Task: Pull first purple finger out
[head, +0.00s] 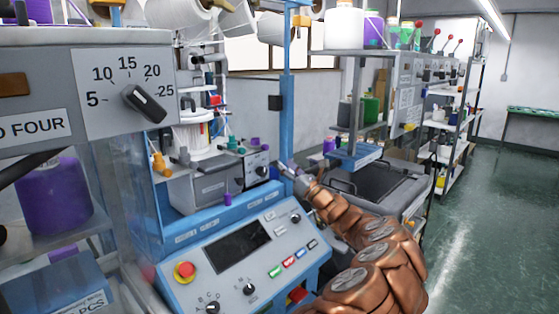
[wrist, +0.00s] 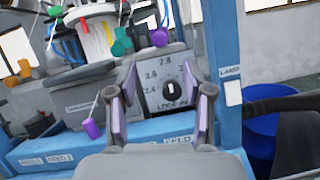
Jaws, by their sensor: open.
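Two small purple fingers show at the knitting machine. One purple finger (head: 227,198) is low at the front of the grey box; it also shows in the wrist view (wrist: 92,128), left of my gripper, with a thin pale thread running up from it. The other purple finger (head: 255,142) is higher, at the top of the box; in the wrist view (wrist: 160,37) it is above the gap between my fingers. I cannot tell which is the first. My gripper (head: 289,170) is right of both in the head view. In the wrist view my gripper (wrist: 158,95) is open and empty, facing a dial panel.
A grey dial box (wrist: 169,88) stands behind my fingers. Green fingers (wrist: 121,42) and orange fingers (wrist: 18,73) sit to the left. A blue post (head: 287,90) rises beside my gripper. The control panel (head: 240,255) lies below. Green floor (head: 490,220) is clear at right.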

